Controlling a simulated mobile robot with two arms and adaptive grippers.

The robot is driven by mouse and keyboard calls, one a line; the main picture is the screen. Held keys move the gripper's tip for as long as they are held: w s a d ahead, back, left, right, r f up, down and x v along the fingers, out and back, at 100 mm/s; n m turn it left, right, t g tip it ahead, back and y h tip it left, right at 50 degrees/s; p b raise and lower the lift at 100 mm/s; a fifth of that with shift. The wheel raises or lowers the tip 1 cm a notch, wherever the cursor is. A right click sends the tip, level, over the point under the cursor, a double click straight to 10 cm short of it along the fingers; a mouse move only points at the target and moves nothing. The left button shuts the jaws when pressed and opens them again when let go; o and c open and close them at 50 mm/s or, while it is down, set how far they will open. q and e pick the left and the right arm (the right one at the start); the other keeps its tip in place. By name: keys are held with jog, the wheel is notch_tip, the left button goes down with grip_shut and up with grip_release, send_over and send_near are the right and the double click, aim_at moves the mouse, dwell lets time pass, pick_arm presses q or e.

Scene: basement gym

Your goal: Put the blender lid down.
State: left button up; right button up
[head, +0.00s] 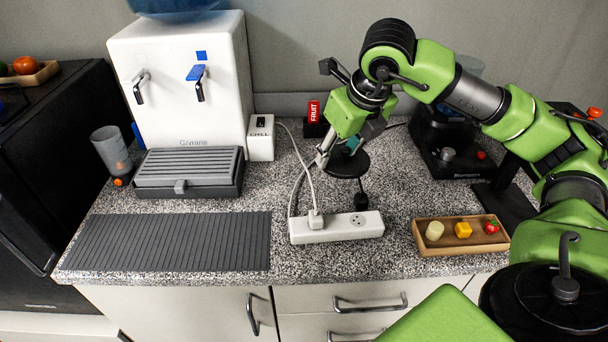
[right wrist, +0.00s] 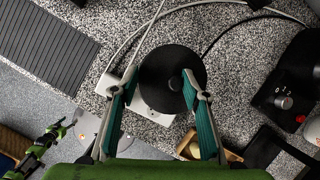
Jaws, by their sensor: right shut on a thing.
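The blender lid (head: 347,165) is a flat black disc. In the head view it hangs under my right gripper (head: 332,150), above the speckled counter and behind the white power strip. In the right wrist view the lid (right wrist: 160,68) shows between the fingers of my right gripper (right wrist: 160,82), which is shut on it. The lid appears clear of the counter and covers part of the strip in that view. My left gripper (right wrist: 58,132) seems to show small at the left of the right wrist view; its fingers are too small to read.
The power strip (head: 340,228) and its cables lie below the lid. A wooden tray (head: 460,248) with food pieces is at right. A black appliance (head: 452,150) with a knob stands behind it.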

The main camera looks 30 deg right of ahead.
jog(key=shift+d+r+m, duration=0.15)
jog(key=shift+d+m, duration=0.05)
jog(key=shift+m, duration=0.2)
jog(key=shift+w, duration=0.25)
jog(key=w+f+p, duration=0.1)
jog(key=w+f, duration=0.1)
jog(key=w, duration=0.2)
jog(key=w+a+f+p, duration=0.1)
jog(key=w+f+p, duration=0.1)
jog(key=w+f, duration=0.1)
jog(key=w+f+p, duration=0.1)
jog(key=w+f, duration=0.2)
jog(key=w, duration=0.2)
jog(key=shift+a+f, duration=0.15)
jog(key=shift+a, duration=0.1)
jog(key=shift+w+f, duration=0.45)
jog(key=shift+f, duration=0.1)
jog(key=f+p, duration=0.2)
jog(key=f, duration=0.1)
jog(key=shift+w+a, duration=0.1)
jog(key=shift+w, duration=0.1)
jog(key=shift+f, duration=0.25)
jog(key=o, duration=1.1)
